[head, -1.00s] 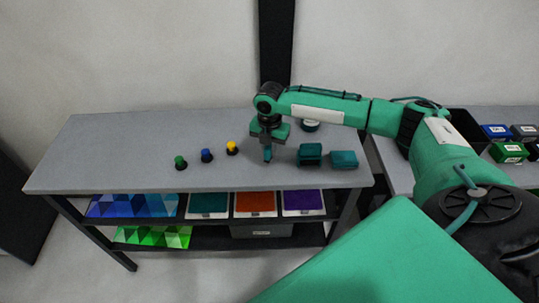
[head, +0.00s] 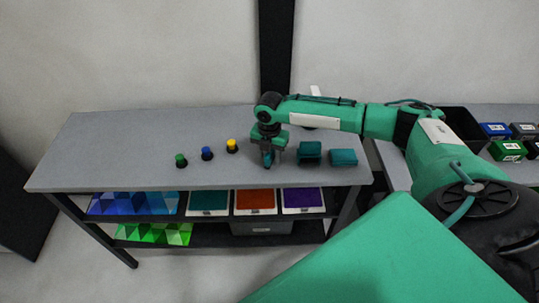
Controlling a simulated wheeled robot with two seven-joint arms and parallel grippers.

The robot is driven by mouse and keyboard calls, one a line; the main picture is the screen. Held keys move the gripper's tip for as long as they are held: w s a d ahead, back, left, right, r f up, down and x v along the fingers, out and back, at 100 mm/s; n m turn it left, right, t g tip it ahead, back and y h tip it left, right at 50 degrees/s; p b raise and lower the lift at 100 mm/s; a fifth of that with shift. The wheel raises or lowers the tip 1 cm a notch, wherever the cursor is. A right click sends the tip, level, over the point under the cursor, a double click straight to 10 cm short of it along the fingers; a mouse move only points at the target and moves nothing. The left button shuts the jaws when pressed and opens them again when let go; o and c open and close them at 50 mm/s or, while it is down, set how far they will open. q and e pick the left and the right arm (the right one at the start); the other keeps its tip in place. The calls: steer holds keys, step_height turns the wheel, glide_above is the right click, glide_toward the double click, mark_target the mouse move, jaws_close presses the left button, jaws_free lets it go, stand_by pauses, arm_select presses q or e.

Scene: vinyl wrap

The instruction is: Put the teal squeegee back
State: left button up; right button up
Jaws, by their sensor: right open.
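Two teal, block-like things lie side by side near the right end of the grey table (head: 110,150): a left one (head: 310,150) with a dark front and a right one (head: 343,157). Which of them, if either, is the teal squeegee I cannot tell at this size. My right gripper (head: 268,160) points down, low over the table, just left of the left teal thing and apart from it. It is open, and I see nothing between its fingers. My left gripper is not in view.
Green (head: 181,160), blue (head: 207,153) and yellow (head: 232,145) capped pieces stand left of my gripper. Coloured sheets, such as an orange one (head: 256,200), lie on the shelf below. A second table at right holds a black bin (head: 462,125) and small boxes.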

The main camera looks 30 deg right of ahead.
step_height(320, 180, up, 10)
steer(key=b, duration=0.3)
steer(key=shift+r, duration=0.8)
